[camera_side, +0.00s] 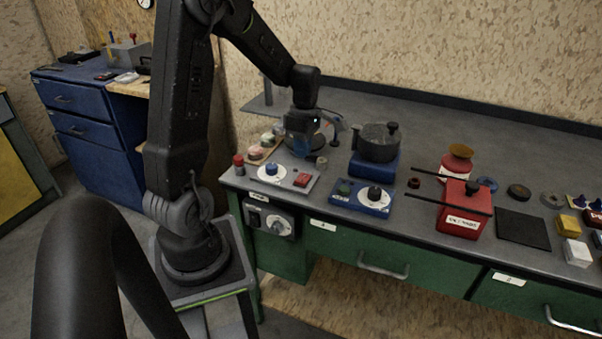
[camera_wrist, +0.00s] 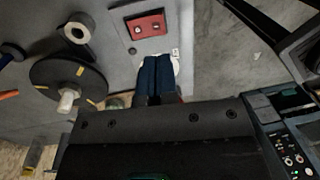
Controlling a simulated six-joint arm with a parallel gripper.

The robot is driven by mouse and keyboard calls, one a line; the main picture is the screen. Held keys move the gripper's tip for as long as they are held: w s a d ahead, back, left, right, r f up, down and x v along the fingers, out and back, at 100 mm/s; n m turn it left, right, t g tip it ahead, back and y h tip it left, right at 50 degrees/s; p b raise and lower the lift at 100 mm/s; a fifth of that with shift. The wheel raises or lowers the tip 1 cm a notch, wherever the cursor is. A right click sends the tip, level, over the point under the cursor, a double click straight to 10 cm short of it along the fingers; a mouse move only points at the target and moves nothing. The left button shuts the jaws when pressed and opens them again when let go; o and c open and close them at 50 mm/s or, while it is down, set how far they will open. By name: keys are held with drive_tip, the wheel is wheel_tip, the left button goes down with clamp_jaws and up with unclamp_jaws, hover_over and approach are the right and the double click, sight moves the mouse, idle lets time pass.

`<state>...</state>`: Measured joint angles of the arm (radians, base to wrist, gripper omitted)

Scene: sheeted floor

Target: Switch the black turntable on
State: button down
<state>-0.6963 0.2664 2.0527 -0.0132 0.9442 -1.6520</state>
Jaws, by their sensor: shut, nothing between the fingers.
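A dark disc with a white hub and yellow marks, which looks like the black turntable (camera_wrist: 88,76), lies left of my gripper in the wrist view; in the side view it is mostly hidden behind my gripper. My gripper (camera_side: 301,153) is shut and empty, pointing down over the bench; its blue fingers show in the wrist view (camera_wrist: 155,58). A grey control panel (camera_side: 287,187) carries a blue knob on a white dial (camera_side: 271,169) and a red switch (camera_side: 302,180), also in the wrist view (camera_wrist: 146,26). The fingers partly cover the dial there; contact cannot be told.
A dark drum (camera_side: 376,146) stands on a blue base, with a blue control box (camera_side: 348,204) in front. A red box with rods (camera_side: 462,222) stands right. A red-topped cylinder (camera_side: 239,165) is left of the panel.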

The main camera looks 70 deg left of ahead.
sight(302, 179)
drive_tip(key=f, duration=0.7)
drive_tip(key=shift+s+d+f, duration=0.25)
drive_tip(key=shift+s+d, duration=0.05)
drive_tip(key=shift+s, duration=0.05)
drive_tip(key=shift+d+f, duration=0.1)
drive_tip(key=shift+f, duration=0.15)
drive_tip(key=shift+w+a+r, duration=0.35)
drive_tip(key=shift+w+a, duration=0.1)
drive_tip(key=shift+a, duration=0.1)
wheel_tip(302, 179, up, 14)
drive_tip(key=s+d, duration=0.1)
idle(0.5)
drive_tip(key=shift+s+d, duration=0.1)
drive_tip(key=shift+d, duration=0.05)
